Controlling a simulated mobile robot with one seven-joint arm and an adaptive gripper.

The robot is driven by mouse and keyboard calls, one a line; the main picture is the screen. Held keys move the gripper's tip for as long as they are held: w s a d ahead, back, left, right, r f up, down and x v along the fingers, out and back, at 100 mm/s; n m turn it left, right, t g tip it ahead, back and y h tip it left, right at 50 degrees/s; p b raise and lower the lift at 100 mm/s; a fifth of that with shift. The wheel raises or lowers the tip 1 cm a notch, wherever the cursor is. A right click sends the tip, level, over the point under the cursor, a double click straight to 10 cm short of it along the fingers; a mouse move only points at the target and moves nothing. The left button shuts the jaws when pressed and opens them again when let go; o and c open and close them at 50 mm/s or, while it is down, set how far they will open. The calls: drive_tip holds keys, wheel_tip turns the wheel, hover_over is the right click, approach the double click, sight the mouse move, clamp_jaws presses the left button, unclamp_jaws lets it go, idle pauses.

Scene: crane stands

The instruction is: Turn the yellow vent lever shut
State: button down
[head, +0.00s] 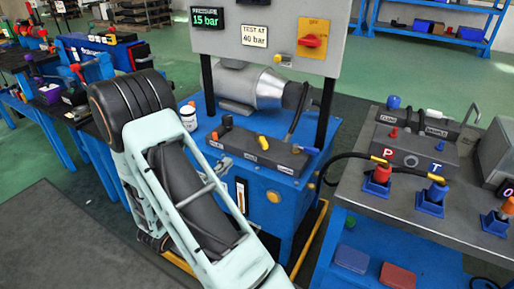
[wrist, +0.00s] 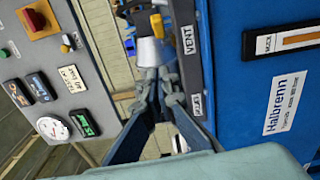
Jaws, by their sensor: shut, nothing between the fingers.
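The yellow vent lever (head: 262,142) sits at the middle of the dark valve block on the blue power unit in the head view. In the wrist view a yellow handle end (wrist: 157,25) shows near the top, beside the VENT label (wrist: 187,40). My gripper (wrist: 167,78) is shut and empty. Its fingertips are below the yellow handle in the wrist picture, seemingly apart from it; the depth between them is hard to judge. In the head view my arm hides the gripper.
The gauge panel (head: 265,40) rises above, with a red switch. A bench (head: 350,196) with hose couplings stands at right.

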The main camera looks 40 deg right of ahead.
drive_tip(key=b, duration=0.2)
approach(260, 140)
drive_tip(key=shift+m, duration=0.4)
drive_tip(key=w, duration=0.1)
drive_tip(key=w+d, duration=0.1)
drive_tip(key=w, duration=0.1)
drive_tip(key=w+d, duration=0.1)
drive_tip(key=shift+w+d+f, duration=0.1)
drive_tip(key=shift+w+f, duration=0.05)
drive_tip(key=shift+s+d, duration=0.25)
drive_tip(key=shift+d, duration=0.25)
drive_tip(key=shift+s+d, duration=0.3)
drive_tip(key=shift+d, duration=0.25)
drive_tip(key=shift+s+d, duration=0.25)
drive_tip(key=shift+d, duration=0.35)
